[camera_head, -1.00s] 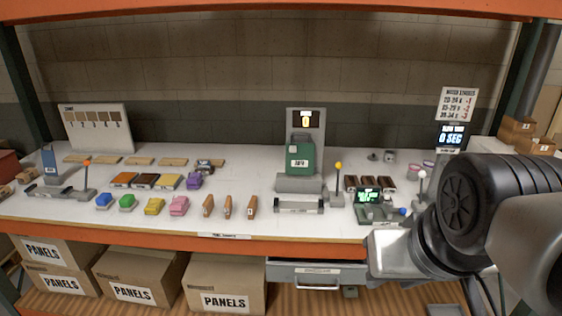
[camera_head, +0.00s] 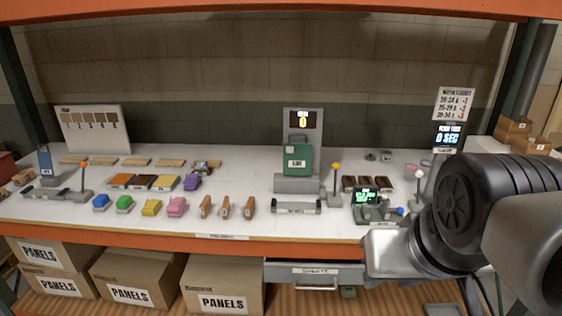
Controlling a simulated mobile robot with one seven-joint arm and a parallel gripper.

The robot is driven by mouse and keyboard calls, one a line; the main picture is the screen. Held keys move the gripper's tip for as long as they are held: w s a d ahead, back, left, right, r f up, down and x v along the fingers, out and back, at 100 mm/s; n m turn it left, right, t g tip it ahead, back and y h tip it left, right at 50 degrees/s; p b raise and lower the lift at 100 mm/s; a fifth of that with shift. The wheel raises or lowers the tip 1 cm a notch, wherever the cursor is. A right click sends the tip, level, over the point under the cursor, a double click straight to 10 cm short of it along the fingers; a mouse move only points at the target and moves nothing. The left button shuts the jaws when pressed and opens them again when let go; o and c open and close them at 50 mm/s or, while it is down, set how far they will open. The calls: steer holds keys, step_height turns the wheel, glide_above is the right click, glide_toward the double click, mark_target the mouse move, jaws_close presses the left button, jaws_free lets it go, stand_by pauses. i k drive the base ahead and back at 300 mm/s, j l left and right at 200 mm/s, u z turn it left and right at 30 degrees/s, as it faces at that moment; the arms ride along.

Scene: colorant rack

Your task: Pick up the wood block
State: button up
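Several flat tan wood blocks lie in a row at the back left of the white table, one of them (camera_head: 137,161) near the row's middle. Three narrow brown wooden pieces, one of them (camera_head: 205,206), stand near the front edge, left of centre. I cannot tell which of these is the wood block of the task. My arm fills the right side of the view, over the table's front right corner. My gripper's fingers do not show, and nothing is seen held.
A green canister (camera_head: 298,160) stands on a grey machine at centre. A grey tray (camera_head: 297,207) and levers (camera_head: 336,180) sit in front. Coloured items, including a purple one (camera_head: 192,181), stand on the left. An orange shelf beam (camera_head: 150,233) edges the table. Cardboard boxes (camera_head: 222,285) sit below.

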mark_target(249, 209)
steer(key=i+j+z, duration=0.1)
steer(key=j, duration=0.25)
steer(key=i+j+z, duration=0.1)
steer(key=i+j, duration=0.25)
steer(key=i+j+z, duration=0.1)
steer(key=j, duration=0.25)
steer(key=i+j+z, duration=0.25)
steer(key=i+j, duration=0.15)
steer(key=j, duration=0.35)
